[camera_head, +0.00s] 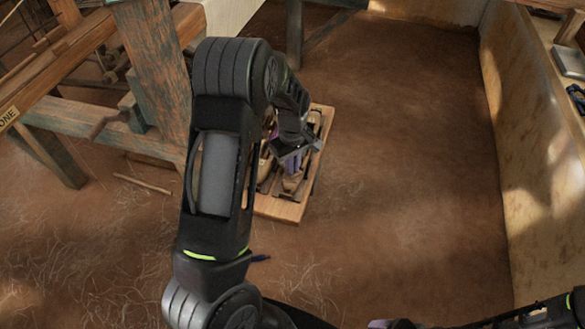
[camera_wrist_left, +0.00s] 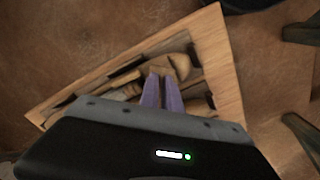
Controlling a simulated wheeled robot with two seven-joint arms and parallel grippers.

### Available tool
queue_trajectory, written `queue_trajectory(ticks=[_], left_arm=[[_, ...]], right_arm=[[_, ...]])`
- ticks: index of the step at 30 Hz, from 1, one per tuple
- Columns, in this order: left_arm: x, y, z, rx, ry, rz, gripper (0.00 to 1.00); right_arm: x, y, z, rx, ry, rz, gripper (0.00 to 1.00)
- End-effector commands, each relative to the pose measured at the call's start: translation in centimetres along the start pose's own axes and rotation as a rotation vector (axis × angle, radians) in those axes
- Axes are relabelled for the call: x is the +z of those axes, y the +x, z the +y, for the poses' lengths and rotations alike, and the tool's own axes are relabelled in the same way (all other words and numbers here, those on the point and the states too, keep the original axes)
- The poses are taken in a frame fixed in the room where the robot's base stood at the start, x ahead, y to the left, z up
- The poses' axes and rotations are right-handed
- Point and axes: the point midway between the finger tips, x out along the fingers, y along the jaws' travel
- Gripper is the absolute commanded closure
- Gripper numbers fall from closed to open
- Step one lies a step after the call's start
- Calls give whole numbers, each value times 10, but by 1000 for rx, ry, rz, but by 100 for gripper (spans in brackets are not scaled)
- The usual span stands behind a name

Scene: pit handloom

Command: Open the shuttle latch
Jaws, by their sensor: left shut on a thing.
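A wooden tray (camera_head: 277,209) lies on the earth floor and holds several pale wooden, shuttle-like pieces. It also shows in the left wrist view (camera_wrist_left: 222,60). My left gripper (camera_head: 292,166) reaches down into the tray. In the left wrist view its two purple fingers (camera_wrist_left: 162,92) are close together, shut on a small wooden part among the pieces. A rounded wooden piece (camera_wrist_left: 180,66) lies at the fingertips. The shuttle latch cannot be made out; the fingers and gripper body hide the contact. My right gripper (camera_head: 380,323) barely shows at the bottom edge; its jaws cannot be judged.
A wooden loom frame (camera_head: 158,60) stands at the left, with a post close to the tray. A thin stick (camera_head: 143,184) lies on the floor. A pale wall (camera_head: 535,170) bounds the right side. The floor between tray and wall is clear.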

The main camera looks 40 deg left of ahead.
Motion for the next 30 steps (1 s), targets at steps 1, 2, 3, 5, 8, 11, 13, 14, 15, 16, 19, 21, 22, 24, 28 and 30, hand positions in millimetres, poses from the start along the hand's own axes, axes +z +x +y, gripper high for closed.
queue_trajectory(ticks=[1,2,3,5,8,11,13,14,15,16,19,21,22,24,28,30], left_arm=[[0,0,0,0,-44,1,100],[0,0,0,0,-71,1,100],[0,0,0,0,-109,1,100],[0,-1,0,-1,-166,1,100],[0,-1,0,-1,-261,1,100],[0,-1,0,-1,-356,1,100],[0,-1,0,-1,-419,0,100],[0,-1,0,-1,-445,1,100],[0,-1,0,-1,-477,1,100],[0,-1,0,-1,-502,1,100],[0,-1,0,0,-574,1,100],[0,-1,0,0,-615,1,100],[0,-1,0,0,-630,1,100],[0,-1,0,0,-663,1,100],[0,0,0,0,-703,1,100],[0,0,0,1,-714,1,100]], right_arm=[[0,0,0,0,0,0,24],[0,0,0,0,0,0,24],[0,-1,0,0,0,0,24],[0,-2,-1,0,0,0,24],[0,-3,-1,1,0,0,24],[0,-5,-2,1,1,-1,24],[0,-7,-2,2,1,-1,24],[0,-7,-2,2,2,-1,24],[1,-8,-3,2,2,-2,24],[1,-9,-3,3,2,-2,24],[1,-11,-3,4,2,-3,24],[1,-12,-4,4,3,-3,24],[1,-12,-4,4,3,-3,24],[1,-13,-4,5,3,-3,24],[2,-14,-4,5,4,-4,24],[2,-14,-4,5,4,-4,24]])
